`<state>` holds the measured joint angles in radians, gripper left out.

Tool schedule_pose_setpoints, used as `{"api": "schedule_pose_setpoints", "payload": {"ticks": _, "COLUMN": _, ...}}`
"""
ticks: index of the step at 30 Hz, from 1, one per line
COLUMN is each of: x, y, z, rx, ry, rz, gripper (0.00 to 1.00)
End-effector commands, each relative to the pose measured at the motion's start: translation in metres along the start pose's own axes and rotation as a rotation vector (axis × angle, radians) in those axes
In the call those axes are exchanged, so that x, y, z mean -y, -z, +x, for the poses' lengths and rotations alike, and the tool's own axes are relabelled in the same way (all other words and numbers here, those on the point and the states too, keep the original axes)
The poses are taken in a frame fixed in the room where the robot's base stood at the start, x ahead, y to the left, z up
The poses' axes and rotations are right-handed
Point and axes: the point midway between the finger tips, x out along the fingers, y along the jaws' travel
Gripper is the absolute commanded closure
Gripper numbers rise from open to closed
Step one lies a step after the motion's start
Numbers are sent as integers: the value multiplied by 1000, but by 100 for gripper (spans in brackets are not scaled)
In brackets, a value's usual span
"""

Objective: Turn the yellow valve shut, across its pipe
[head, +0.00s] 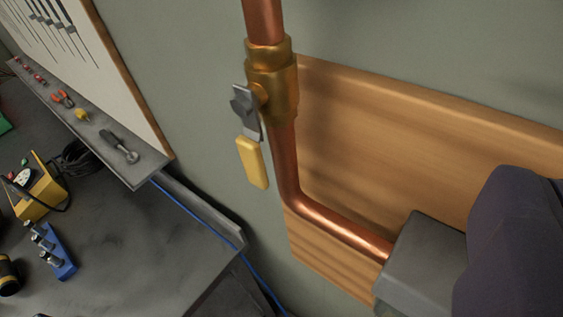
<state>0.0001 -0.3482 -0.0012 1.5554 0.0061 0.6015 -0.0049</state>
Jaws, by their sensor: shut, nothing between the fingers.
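The valve is a brass body (271,80) on an upright copper pipe (264,20), left of the picture's middle. Its lever (246,112) is grey metal at the pivot and ends in a yellow grip (252,163). The lever hangs down, roughly along the pipe, a little to the left of it. Nothing touches the lever. I cannot make out my gripper's fingers in this view. A dark rounded shape at the lower right may be part of my arm.
The copper pipe bends right below the valve, in front of a wooden board (420,135), and meets a grey box (425,255). A dark workbench (150,250) with tools and a tool shelf (95,125) stand left. A blue cable (205,230) runs along the bench's back edge.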

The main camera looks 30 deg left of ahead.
Motion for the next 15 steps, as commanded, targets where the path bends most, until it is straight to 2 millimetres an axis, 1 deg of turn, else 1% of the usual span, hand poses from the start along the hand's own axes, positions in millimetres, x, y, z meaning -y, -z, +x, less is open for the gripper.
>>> {"api": "schedule_pose_setpoints", "payload": {"ticks": 1, "x": 0, "y": 5, "z": 2, "rx": 16, "ry": 3, "rz": 2, "gripper": 100}}
{"api": "schedule_pose_setpoints", "payload": {"ticks": 5, "x": -2, "y": 15, "z": 12, "rx": 103, "ry": 24, "rz": 17, "gripper": 100}}
{"api": "schedule_pose_setpoints", "payload": {"ticks": 8, "x": -2, "y": 21, "z": 23, "rx": 212, "ry": 54, "rz": 38, "gripper": 100}}
{"api": "schedule_pose_setpoints", "payload": {"ticks": 12, "x": -1, "y": 21, "z": 31, "rx": 379, "ry": 107, "rz": 84, "gripper": 100}}
{"api": "schedule_pose_setpoints", "payload": {"ticks": 15, "x": 1, "y": 20, "z": 30, "rx": 489, "ry": 146, "rz": 124, "gripper": 100}}
